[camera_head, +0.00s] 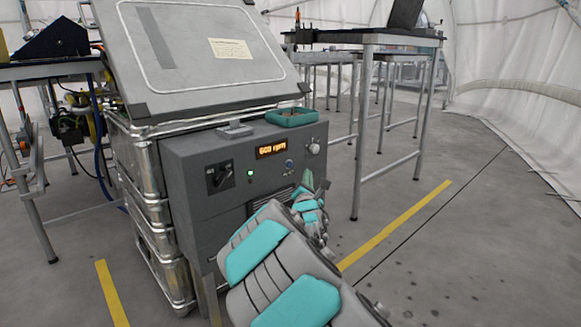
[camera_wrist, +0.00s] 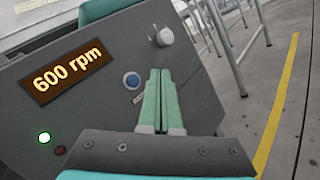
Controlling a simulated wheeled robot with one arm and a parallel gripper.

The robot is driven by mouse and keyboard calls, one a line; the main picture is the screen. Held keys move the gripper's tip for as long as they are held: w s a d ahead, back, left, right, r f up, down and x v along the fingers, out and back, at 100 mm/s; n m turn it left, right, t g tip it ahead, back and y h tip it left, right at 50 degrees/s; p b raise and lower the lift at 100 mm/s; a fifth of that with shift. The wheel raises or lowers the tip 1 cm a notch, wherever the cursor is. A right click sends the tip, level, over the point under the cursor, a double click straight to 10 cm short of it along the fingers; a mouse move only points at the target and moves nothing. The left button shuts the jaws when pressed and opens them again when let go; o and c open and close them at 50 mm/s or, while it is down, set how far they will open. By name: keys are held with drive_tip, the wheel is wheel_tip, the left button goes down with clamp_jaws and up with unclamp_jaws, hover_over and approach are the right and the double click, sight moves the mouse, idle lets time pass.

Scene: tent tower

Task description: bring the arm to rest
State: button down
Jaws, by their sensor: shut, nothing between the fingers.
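My gripper shows in the wrist view (camera_wrist: 160,75) with its two green fingers pressed together and nothing between them. It points at the grey front panel of a machine, just to the right of a blue round button (camera_wrist: 132,80) and below a grey knob (camera_wrist: 163,37). I cannot tell whether the fingertips touch the panel. In the head view my grey and teal arm reaches up from the bottom to the panel's right side, and the gripper (camera_head: 321,188) is small there. The amber display (camera_head: 271,148) reads 600 rpm, and a green light (camera_head: 250,173) is lit.
The machine (camera_head: 190,170) has a large tilted lid (camera_head: 190,50) and a small teal tray (camera_head: 292,117) on top. A tall table (camera_head: 370,38) stands behind on the right, another table (camera_head: 50,70) on the left. The floor right of my arm is clear, with a yellow line (camera_head: 400,222).

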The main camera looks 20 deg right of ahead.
idle(0.6)
drive_tip(key=s+a+m+g+y+p, duration=0.2)
drive_tip(key=s+m+g, duration=0.4)
drive_tip(key=s, duration=1.3)
drive_tip(key=s+a+m+g+y+p, duration=0.2)
drive_tip(key=s+a+m+g+p, duration=0.3)
drive_tip(key=s, duration=1.5)
drive_tip(key=s+a+f+m+g+y+p, duration=0.1)
drive_tip(key=s+a+m+g+p, duration=0.3)
drive_tip(key=s+m+g, duration=0.5)
drive_tip(key=s+a+m+y, duration=0.1)
drive_tip(key=s+m, duration=0.3)
drive_tip(key=s, duration=0.6)
drive_tip(key=shift+s+a+m, duration=0.15)
drive_tip(key=shift+a+m, duration=0.25)
drive_tip(key=shift+a, duration=0.2)
drive_tip(key=shift+f, duration=0.1)
